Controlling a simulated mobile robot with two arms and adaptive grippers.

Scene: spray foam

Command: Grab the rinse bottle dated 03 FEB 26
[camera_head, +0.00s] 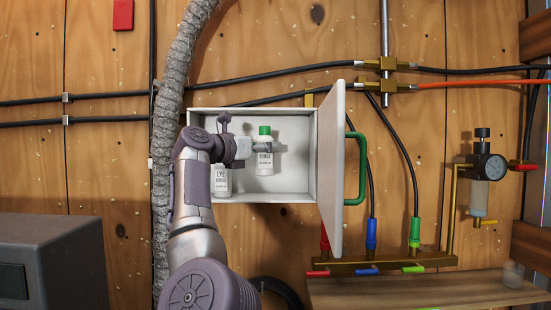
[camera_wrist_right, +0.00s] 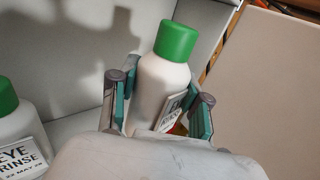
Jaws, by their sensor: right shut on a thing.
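A white rinse bottle with a green cap (camera_head: 265,166) is upright inside the open white cabinet (camera_head: 300,152). My right gripper (camera_head: 262,147) is shut around its upper body. In the wrist view the same bottle (camera_wrist_right: 160,85) sits between the two fingers (camera_wrist_right: 160,108), its label partly covered and its date not readable. A second bottle, labelled EYE RINSE (camera_head: 222,184), stands to the left, its cap hidden by my arm in the head view. The wrist view shows this second bottle (camera_wrist_right: 22,125) with a green cap and a date that seems to read MAY. My left gripper is not in view.
The cabinet door (camera_head: 333,165) stands open on the right with a green handle (camera_head: 361,168). A corrugated hose (camera_head: 168,120) runs left of the cabinet. Pipes, a gauge (camera_head: 490,167) and a valve manifold (camera_head: 375,263) are to the right. A wooden shelf (camera_head: 420,290) lies below.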

